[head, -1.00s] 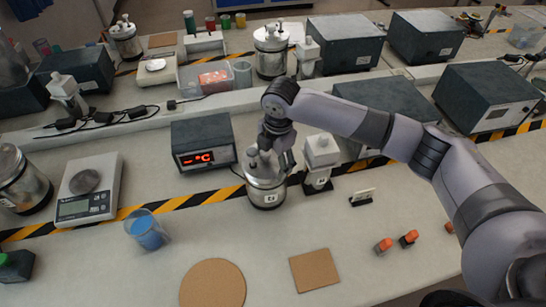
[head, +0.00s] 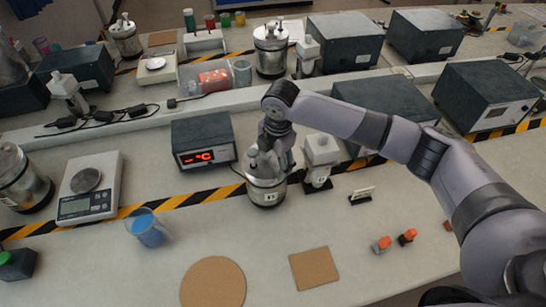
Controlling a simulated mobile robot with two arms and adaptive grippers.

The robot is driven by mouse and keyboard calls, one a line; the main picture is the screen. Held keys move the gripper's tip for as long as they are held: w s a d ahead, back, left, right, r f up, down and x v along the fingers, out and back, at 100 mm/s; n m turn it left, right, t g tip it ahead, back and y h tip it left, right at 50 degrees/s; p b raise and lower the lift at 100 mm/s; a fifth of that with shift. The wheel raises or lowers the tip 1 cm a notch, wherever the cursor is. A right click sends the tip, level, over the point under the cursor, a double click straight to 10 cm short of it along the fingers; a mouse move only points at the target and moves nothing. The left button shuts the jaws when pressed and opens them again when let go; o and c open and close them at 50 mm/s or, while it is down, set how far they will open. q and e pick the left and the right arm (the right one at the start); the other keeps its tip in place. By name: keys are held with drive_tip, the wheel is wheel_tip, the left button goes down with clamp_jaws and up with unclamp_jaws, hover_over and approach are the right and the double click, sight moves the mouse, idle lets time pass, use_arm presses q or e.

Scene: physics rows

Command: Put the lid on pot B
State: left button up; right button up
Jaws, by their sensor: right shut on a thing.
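A metal pot (head: 265,192) stands upright on the front bench by the striped tape, with a small label that I cannot read clearly. My right gripper (head: 271,160) reaches down onto its top and is shut on the lid (head: 253,163) there. The fingers hide much of the lid, so I cannot tell if it sits flush on the rim. Another metal pot (head: 22,185) stands at the left edge. My left gripper is not in view.
A scale (head: 90,188), a beaker of blue liquid (head: 148,230), a round cork mat (head: 213,284) and a square one (head: 316,268) lie around.

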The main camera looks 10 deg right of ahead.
idle(0.3)
drive_tip(key=o, duration=1.4)
drive_tip(key=shift+r, duration=0.1)
wheel_tip(320, 180, up, 8)
drive_tip(key=p, duration=0.7)
drive_tip(key=shift+p, duration=0.4)
